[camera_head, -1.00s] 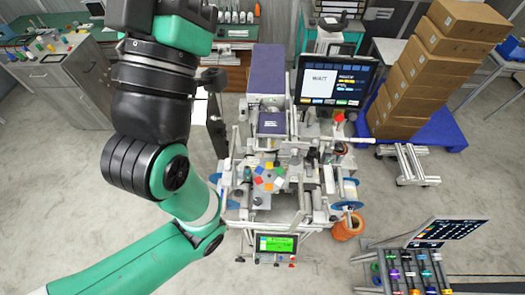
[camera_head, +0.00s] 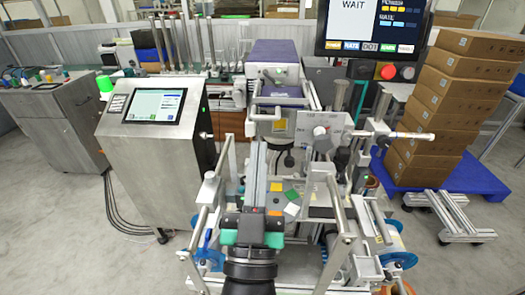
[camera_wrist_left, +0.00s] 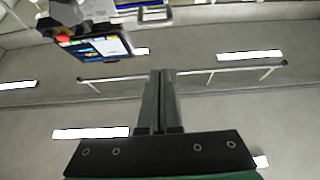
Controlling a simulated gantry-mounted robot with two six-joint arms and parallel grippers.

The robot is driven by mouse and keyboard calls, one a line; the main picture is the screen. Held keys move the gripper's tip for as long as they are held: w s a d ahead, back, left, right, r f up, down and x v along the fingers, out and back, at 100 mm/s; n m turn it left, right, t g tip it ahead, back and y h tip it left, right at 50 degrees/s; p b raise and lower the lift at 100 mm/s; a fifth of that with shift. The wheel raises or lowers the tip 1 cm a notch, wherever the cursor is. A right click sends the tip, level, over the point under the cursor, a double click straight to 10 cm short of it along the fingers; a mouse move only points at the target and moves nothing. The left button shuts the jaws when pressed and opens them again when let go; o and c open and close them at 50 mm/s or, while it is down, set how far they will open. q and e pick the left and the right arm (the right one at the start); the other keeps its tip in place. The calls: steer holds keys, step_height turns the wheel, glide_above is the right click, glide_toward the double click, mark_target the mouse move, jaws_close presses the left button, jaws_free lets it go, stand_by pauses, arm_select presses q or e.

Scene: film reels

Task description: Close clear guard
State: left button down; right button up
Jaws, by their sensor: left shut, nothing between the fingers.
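My left gripper (camera_head: 262,146) is over the front middle of the machine, its fingers pointing away from the camera. In the left wrist view its two fingers (camera_wrist_left: 161,74) are together with nothing between them. A pale metal rail (camera_wrist_left: 228,70) with bent ends runs behind the fingertips in that view; I cannot tell whether they touch it. The clear guard itself is hard to make out; a metal bar frame (camera_head: 283,101) stands above the machine's middle, but I cannot tell whether it belongs to the guard. My right gripper is not in view.
A steel cabinet with a screen (camera_head: 156,106) stands left of the machine. A dark monitor (camera_head: 372,27) is above it at the upper right. Metal posts (camera_head: 337,203) rise near the gripper's right. Stacked cardboard boxes (camera_head: 440,105) are farther right.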

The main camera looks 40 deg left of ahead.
mark_target(263, 119)
arm_select(q)
steer(key=w+a, duration=0.1)
steer(key=w, duration=0.1)
steer(key=w+a+r, duration=0.1)
steer(key=w+a, duration=0.1)
steer(key=w, duration=0.1)
steer(key=w+a+r, duration=0.1)
steer(key=w+a, duration=0.1)
steer(key=shift+w+a+b, duration=0.1)
steer(key=shift+w+b, duration=0.25)
steer(key=shift+b, duration=0.05)
steer(key=shift+f, duration=0.3)
